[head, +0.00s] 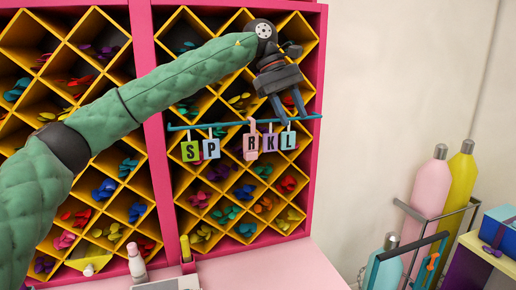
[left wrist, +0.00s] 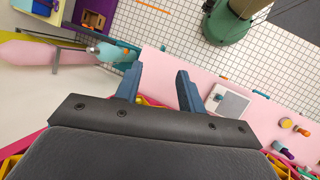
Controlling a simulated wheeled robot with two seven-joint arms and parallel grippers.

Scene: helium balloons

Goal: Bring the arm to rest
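My left arm (head: 180,85) is raised, coming in from the left in the head view. My left gripper (head: 288,118) hangs at its end, pointing down, in front of the right side of the yellow lattice shelf (head: 245,182). Its fingers also show in the left wrist view (left wrist: 158,72), spread apart with nothing between them. Below the fingers in the head view, a teal bar (head: 305,118) carries letter tags: green S (head: 190,151), blue P (head: 211,149), R (head: 250,142), K (head: 270,142) and L (head: 288,140). The fingertips overlap the bar's right end in view; contact cannot be told. My right gripper is not in view.
The shelf has a pink frame (head: 154,150) and holds colourful balloons. A pink counter (head: 290,265) lies below it, with a bottle (head: 136,262) and a white device (left wrist: 228,102). Pink (head: 431,188) and yellow (head: 462,180) gas cylinders stand in a rack at right. The wall between is clear.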

